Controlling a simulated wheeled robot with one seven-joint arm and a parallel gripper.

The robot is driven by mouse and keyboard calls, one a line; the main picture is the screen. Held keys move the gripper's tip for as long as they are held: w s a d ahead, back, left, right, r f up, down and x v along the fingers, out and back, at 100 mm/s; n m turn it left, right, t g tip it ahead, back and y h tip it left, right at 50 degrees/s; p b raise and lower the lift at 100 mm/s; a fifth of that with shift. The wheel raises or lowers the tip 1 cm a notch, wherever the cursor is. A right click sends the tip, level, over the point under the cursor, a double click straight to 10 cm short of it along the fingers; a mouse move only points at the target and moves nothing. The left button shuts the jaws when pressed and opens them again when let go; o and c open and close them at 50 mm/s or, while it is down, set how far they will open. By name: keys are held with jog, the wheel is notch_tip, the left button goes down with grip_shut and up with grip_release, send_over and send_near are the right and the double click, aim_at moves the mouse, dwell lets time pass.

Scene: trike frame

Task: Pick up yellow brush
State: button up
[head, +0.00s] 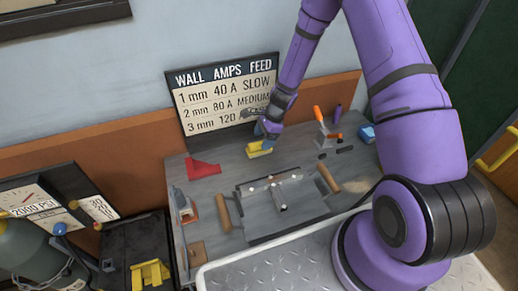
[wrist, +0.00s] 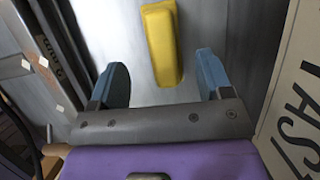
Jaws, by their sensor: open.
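The yellow brush (head: 258,150) lies on the grey workbench (head: 222,166), near its back edge and below the sign. My gripper (head: 268,133) reaches down close above or behind the brush. In the wrist view its two blue fingers are spread wide and empty. The brush lies beyond and between them, with a gap on each side. I cannot tell the exact height of the fingers above the bench.
A sign (head: 226,92) stands behind the bench. A red angled piece (head: 203,170) lies left of the brush. A tray with wooden handles (head: 282,208) is in front. An orange-handled tool (head: 318,114) and a blue block (head: 367,133) lie to the right.

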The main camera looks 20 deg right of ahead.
aim_at(259, 143)
jog(key=shift+x, duration=2.55)
jog(key=shift+w+a, duration=0.1)
jog(key=shift+w, duration=0.1)
jog(key=shift+c, duration=0.2)
jog(key=c, duration=1)
